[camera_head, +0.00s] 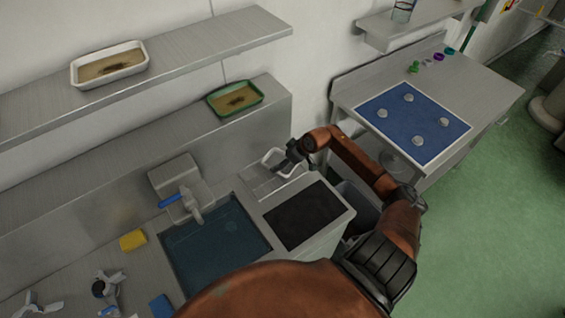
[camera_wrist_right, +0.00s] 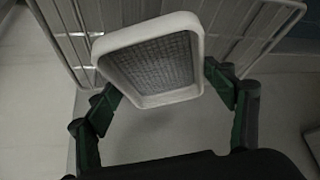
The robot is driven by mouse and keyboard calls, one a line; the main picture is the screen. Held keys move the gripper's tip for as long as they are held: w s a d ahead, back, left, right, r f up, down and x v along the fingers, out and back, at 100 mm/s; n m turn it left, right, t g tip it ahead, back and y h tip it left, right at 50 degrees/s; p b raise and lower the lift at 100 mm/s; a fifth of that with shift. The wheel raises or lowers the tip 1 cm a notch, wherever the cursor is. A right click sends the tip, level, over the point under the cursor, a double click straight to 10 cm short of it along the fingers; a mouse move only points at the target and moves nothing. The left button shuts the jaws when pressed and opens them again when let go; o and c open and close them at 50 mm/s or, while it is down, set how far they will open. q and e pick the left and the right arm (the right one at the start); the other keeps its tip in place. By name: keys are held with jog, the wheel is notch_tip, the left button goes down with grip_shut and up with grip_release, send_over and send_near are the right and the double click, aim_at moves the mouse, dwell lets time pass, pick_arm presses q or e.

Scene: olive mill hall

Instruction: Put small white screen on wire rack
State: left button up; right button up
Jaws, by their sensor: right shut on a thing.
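The small white screen (camera_wrist_right: 152,58), a white rounded frame with grey mesh, is between the fingers of my right gripper (camera_wrist_right: 160,84) in the right wrist view. The gripper is shut on it and the screen is tilted. In the head view my right gripper (camera_head: 284,163) holds the screen (camera_head: 271,157) above the counter beside the sink. The white wire rack (camera_wrist_right: 62,22) shows behind the screen in the wrist view, its bars to both sides. I cannot tell whether screen and rack touch. My left gripper is not in view.
A sink (camera_head: 215,245) and a dark panel (camera_head: 305,215) lie in front of the gripper. A white tray (camera_head: 143,62) and a green tray (camera_head: 213,111) sit on shelves. A blue mat (camera_head: 410,122) with several discs lies on the right table. A yellow sponge (camera_head: 133,240) lies left of the sink.

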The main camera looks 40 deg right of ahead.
jog(key=shift+f, duration=0.8)
jog(key=o, duration=1.2)
jog(key=shift+f, duration=0.1)
jog(key=v, duration=1.2)
jog(key=shift+b, duration=0.3)
